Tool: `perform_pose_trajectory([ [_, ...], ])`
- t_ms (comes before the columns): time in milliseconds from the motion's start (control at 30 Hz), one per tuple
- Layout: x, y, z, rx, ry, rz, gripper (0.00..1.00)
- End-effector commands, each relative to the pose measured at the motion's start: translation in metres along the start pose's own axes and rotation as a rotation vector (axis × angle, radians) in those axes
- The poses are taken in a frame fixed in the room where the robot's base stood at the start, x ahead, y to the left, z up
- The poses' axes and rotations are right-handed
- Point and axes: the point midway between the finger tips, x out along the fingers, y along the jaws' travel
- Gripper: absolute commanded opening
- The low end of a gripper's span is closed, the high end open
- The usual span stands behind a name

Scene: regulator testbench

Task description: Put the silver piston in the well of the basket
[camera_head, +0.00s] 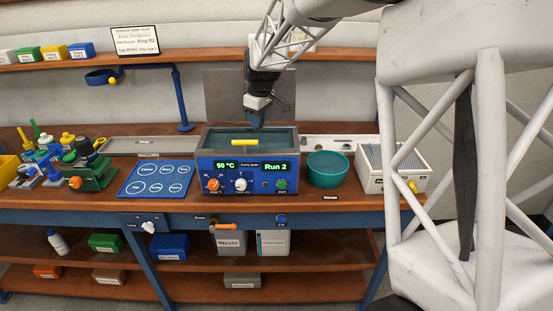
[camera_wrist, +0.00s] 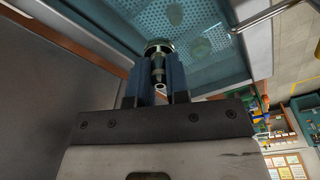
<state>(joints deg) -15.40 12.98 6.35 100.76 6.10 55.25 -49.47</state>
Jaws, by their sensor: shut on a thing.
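The silver piston (camera_wrist: 158,47) is a short metal cylinder with a wider round end, held between the two blue fingers of my gripper (camera_wrist: 158,78) in the wrist view. My gripper (camera_head: 257,121) is shut on it and hangs over the back right part of the open bath in the head view. The piston cannot be made out in the head view. The basket's perforated floor (camera_wrist: 130,18) shows beyond the piston in the wrist view, with faint round shapes on it. A gap seems to lie between piston and floor.
The blue bath unit (camera_head: 205,168) reads 50 °C and Run 2. A teal bowl (camera_head: 328,169) and a white slotted box (camera_head: 375,181) stand to its right. A blue mat with circles (camera_head: 157,179) and a green vise (camera_head: 92,177) lie left. A grey panel (camera_head: 222,95) stands behind.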

Motion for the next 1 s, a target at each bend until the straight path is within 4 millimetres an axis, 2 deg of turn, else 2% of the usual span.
perform_pose_trajectory([
  [100, -0.004, 0.009, 0.026, -0.010, 0.000, -0.002, 0.00],
  [300, -0.007, 0.017, 0.051, -0.028, 0.000, -0.003, 0.00],
  [467, -0.008, 0.019, 0.057, -0.033, 0.000, -0.004, 0.00],
  [800, -0.007, 0.019, 0.058, -0.033, 0.000, -0.004, 0.00],
  [1000, 0.006, 0.019, 0.059, -0.033, -0.002, -0.005, 0.00],
])
